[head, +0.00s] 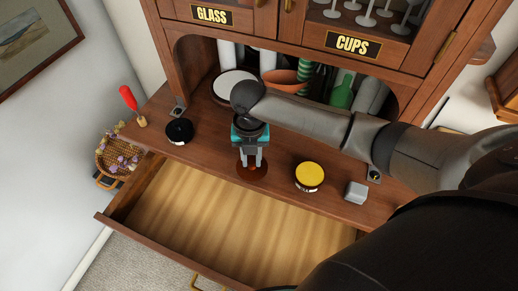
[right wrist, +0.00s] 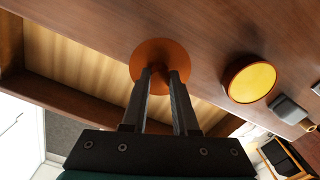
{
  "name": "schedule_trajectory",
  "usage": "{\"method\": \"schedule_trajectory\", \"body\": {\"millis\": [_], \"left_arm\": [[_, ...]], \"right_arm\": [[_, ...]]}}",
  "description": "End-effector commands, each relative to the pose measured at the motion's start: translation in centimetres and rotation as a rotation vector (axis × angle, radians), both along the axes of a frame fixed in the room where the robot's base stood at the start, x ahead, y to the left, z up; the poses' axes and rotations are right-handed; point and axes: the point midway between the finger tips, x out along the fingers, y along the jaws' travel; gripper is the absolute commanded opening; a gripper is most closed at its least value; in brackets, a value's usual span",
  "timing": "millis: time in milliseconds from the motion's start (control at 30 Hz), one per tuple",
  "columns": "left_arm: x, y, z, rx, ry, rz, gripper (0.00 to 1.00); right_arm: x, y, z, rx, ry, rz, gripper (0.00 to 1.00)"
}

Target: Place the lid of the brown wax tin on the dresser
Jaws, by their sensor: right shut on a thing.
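My right gripper (head: 251,163) is shut on a small knob in the middle of a flat brown disc, which looks like the lid of the brown wax tin (head: 252,179). In the right wrist view, the fingers (right wrist: 163,76) close on the knob and the round lid (right wrist: 150,50) lies flat beyond them. The lid is at the front part of the dresser top (head: 215,153), close above it or touching; I cannot tell which. I cannot make out the tin body under or near the lid. My left gripper is not in view.
A yellow-topped tin (head: 309,175) and a grey block (head: 356,192) stand to the right. A black round tin (head: 179,131) and a red-handled tool (head: 130,101) stand to the left. Below, the open drawer (head: 225,222) is empty. Dishes fill the niche behind.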

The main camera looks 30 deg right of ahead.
Motion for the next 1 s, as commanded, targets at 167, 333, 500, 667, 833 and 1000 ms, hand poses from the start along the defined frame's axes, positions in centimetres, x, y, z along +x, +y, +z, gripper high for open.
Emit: {"method": "schedule_trajectory", "body": {"millis": [167, 333, 500, 667, 833, 1000], "left_arm": [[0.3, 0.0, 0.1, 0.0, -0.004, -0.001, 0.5], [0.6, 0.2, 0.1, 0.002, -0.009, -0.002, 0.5], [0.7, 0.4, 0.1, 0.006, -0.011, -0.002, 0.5], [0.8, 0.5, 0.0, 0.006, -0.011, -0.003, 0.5], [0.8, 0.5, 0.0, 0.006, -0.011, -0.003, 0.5], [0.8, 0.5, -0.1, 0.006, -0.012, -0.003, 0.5]], "right_arm": [[2.3, -2.6, 0.0, 0.0, 0.0, -0.003, 0.0], [3.0, -3.4, 0.0, 0.0, 0.0, 0.001, 0.0], [3.4, -3.9, -1.5, 0.001, 0.005, 0.0, 0.0], [3.4, -3.9, -3.3, 0.0, 0.001, 0.001, 0.0], [3.5, -3.9, -3.5, 0.0, 0.0, 0.001, 0.0], [3.4, -3.9, -3.6, 0.0, 0.0, 0.001, 0.0]]}}
